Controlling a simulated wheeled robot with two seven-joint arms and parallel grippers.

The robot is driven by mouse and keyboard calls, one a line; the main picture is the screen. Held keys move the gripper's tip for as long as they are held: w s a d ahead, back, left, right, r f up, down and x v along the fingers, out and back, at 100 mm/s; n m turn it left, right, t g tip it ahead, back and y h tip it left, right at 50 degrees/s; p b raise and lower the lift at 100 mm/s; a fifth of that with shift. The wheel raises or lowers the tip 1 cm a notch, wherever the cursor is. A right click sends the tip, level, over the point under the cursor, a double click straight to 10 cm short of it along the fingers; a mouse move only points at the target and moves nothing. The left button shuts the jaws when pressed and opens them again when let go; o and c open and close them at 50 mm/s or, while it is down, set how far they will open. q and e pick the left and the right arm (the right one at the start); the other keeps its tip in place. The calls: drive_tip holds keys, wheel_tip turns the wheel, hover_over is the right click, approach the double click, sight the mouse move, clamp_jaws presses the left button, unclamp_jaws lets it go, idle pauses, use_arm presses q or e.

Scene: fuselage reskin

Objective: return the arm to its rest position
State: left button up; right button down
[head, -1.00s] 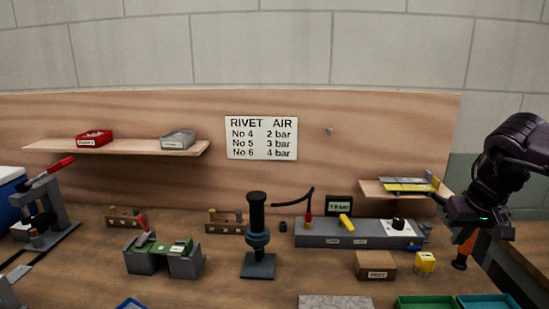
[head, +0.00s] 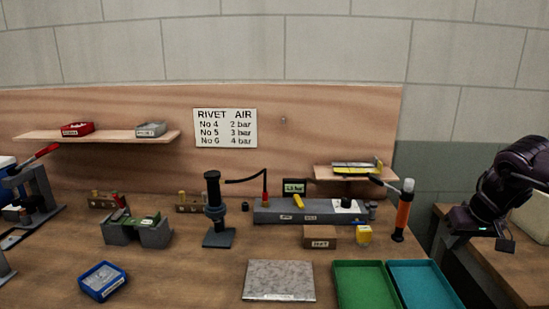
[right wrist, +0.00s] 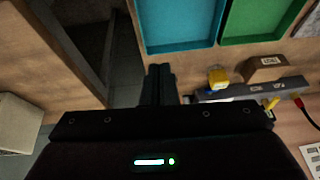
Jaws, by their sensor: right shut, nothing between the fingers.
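My right gripper (head: 442,252) hangs at the right side of the head view, right of the orange tool (head: 403,213) and over the gap beside the bench. It touches nothing that I can see. In the right wrist view its two dark fingers (right wrist: 158,80) lie together with nothing between them. My right arm is folded in from the right edge. My left arm and gripper do not show.
The wooden bench (head: 185,270) holds a blue tray (head: 103,281), a speckled plate (head: 279,280), a green tray (head: 364,286) and a teal tray (head: 424,284). A small shelf (head: 346,175) juts from the backboard. A side table (head: 500,262) stands at right.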

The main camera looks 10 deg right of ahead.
drive_tip(key=s+d+f+t, duration=0.15)
drive_tip(key=d+f, duration=0.35)
drive_tip(key=f, duration=0.5)
drive_tip(key=s+d+f+t, duration=0.1)
drive_tip(key=s+d+f, duration=0.3)
drive_tip(key=f, duration=0.6)
drive_tip(key=s+a+f+n, duration=0.1)
drive_tip(key=s+f, duration=0.4)
drive_tip(key=f, duration=0.6)
drive_tip(key=s+a+f, duration=0.1)
drive_tip(key=s+f, duration=0.3)
drive_tip(key=f, duration=0.8)
drive_tip(key=s+a+f+n+g, duration=0.1)
drive_tip(key=s+a+f+g, duration=0.1)
drive_tip(key=s+a+f, duration=0.85)
drive_tip(key=s+a+f+n+g, duration=0.2)
drive_tip(key=s+a+f, duration=0.6)
drive_tip(key=a+f, duration=0.45)
drive_tip(key=s+a+f+n+g, duration=0.1)
drive_tip(key=s+a, duration=0.2)
drive_tip(key=a, duration=0.4)
drive_tip(key=s+a+f+g, duration=0.1)
drive_tip(key=s+a, duration=0.3)
drive_tip(key=a, duration=0.4)
drive_tip(key=shift+s+a+f+n+y, duration=0.3)
drive_tip(key=shift+f+n, duration=0.1)
drive_tip(key=shift+f, duration=0.2)
